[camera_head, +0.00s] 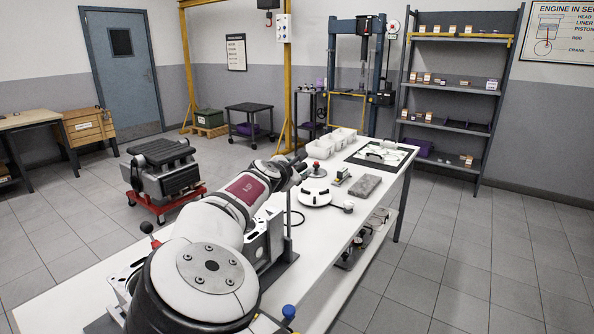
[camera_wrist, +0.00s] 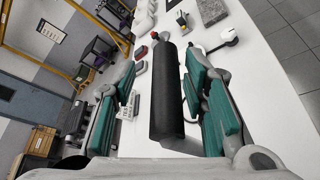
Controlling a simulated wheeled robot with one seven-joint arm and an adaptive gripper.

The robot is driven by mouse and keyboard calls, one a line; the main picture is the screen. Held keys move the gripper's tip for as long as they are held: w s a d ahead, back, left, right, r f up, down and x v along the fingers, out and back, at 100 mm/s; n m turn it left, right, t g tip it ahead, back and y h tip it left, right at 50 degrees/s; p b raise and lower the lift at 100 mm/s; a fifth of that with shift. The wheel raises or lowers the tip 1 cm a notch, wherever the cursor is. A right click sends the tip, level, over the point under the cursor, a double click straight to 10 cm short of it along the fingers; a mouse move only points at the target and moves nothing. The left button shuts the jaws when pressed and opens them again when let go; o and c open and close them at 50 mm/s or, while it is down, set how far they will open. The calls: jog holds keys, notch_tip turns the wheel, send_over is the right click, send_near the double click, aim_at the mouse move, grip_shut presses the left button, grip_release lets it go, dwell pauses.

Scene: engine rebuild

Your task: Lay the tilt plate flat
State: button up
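My gripper (camera_wrist: 165,95) has teal-padded fingers set apart, one on each side of a long dark cylinder (camera_wrist: 166,95). A gap shows left of the cylinder; the right finger is close beside it, and I cannot tell whether they touch. In the head view my arm hides most of the gripper, over the white bench. A grey metal fixture (camera_head: 268,240) with an upright, holed side stands on the bench beside and partly behind my arm. I cannot tell for certain which part is the tilt plate; much of the fixture is hidden.
A dark engine on a red stand (camera_head: 165,203) is left of the bench. Floor to the right is clear.

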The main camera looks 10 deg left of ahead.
jog(key=d+v, duration=0.1)
jog(key=v, duration=1.1)
jog(key=shift+a, duration=0.45)
